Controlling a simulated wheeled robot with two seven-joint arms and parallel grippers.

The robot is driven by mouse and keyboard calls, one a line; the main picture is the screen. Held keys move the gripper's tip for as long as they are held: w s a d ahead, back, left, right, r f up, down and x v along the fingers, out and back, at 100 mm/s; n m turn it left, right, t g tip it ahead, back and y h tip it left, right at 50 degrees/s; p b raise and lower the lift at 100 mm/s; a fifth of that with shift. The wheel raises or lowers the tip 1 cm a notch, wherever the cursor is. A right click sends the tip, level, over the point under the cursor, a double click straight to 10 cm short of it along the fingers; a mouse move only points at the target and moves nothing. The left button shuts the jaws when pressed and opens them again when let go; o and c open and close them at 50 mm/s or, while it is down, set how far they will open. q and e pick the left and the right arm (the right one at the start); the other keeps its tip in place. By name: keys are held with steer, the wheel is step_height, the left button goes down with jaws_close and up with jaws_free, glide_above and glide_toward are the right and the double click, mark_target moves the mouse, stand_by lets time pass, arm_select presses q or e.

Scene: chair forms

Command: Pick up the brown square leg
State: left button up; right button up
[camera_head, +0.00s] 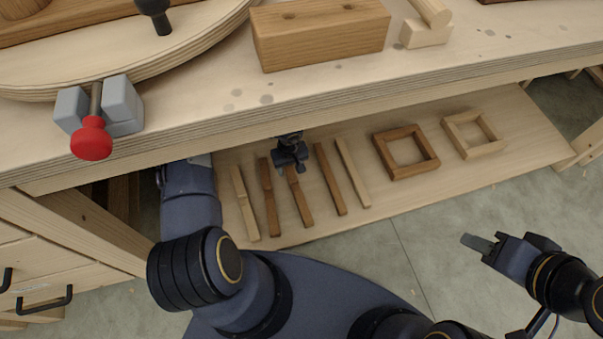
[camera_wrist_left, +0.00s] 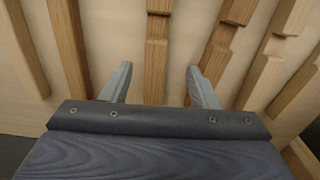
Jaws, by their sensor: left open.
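Several brown and pale wooden legs lie side by side on the lower shelf. A brown leg with a notched step (camera_head: 301,200) lies under my left gripper (camera_head: 292,157). In the left wrist view this brown leg (camera_wrist_left: 157,55) runs between the open, empty fingers of the left gripper (camera_wrist_left: 160,85). The frames do not show which one is the square leg. My right gripper (camera_head: 480,243) is off to the right, away from the shelf; its jaw gap is unclear.
Pale legs (camera_head: 245,205) (camera_head: 353,173) flank the brown ones. A brown frame (camera_head: 406,172) and a pale frame (camera_head: 474,150) lie further right on the shelf (camera_head: 425,190). The worktop edge (camera_head: 330,100) overhangs the shelf's rear. A red-knobbed clamp (camera_head: 91,138) is above left.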

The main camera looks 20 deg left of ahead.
mark_target(291, 175)
arm_select(q)
steer(key=shift+w+f, duration=0.15)
steer(key=shift+w, duration=0.35)
steer(key=shift+w+f, duration=0.1)
steer(key=shift+f, duration=0.25)
steer(key=shift+f+b, duration=0.7)
steer(key=shift+f, duration=0.2)
steer(key=f+b, duration=0.1)
steer(key=f, duration=0.1)
steer(key=f+b, duration=0.2)
steer(key=f, duration=0.1)
steer(key=shift+w+a, duration=0.1)
steer(key=shift+a, duration=0.1)
arm_select(e)
steer(key=f, duration=0.2)
steer(key=w+f, duration=0.1)
steer(key=f, duration=0.1)
steer(key=shift+f, duration=0.1)
arm_select(q)
steer(key=shift+c, duration=0.3)
